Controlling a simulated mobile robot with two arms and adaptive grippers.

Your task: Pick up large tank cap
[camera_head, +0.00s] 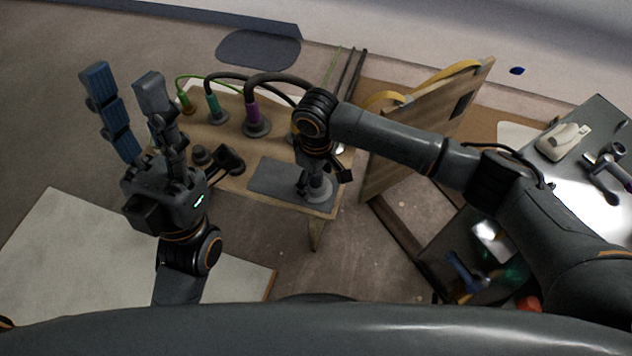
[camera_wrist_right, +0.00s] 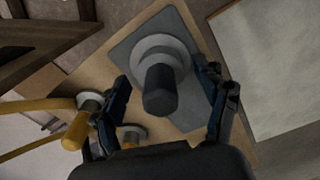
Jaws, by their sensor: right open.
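The large tank cap (camera_head: 318,190) is grey, with a wide round flange and a dark knob. It stands on a grey mat (camera_head: 270,178) near the front right of a small wooden table. In the right wrist view the cap (camera_wrist_right: 160,88) is between the fingers of my right gripper (camera_wrist_right: 170,95), which is open with a gap on each side of the knob. In the head view my right gripper (camera_head: 323,172) is right above the cap and hides part of it. My left gripper (camera_head: 124,80) is open and empty, raised at the left of the table.
Hoses with a purple connector (camera_head: 252,113), a green connector (camera_head: 212,106) and a yellow one (camera_wrist_right: 76,130) stand along the table. Dark fittings (camera_head: 229,158) sit left of the mat. A wooden panel (camera_head: 425,130) rises at the right. A cluttered workbench (camera_head: 600,115) is further right.

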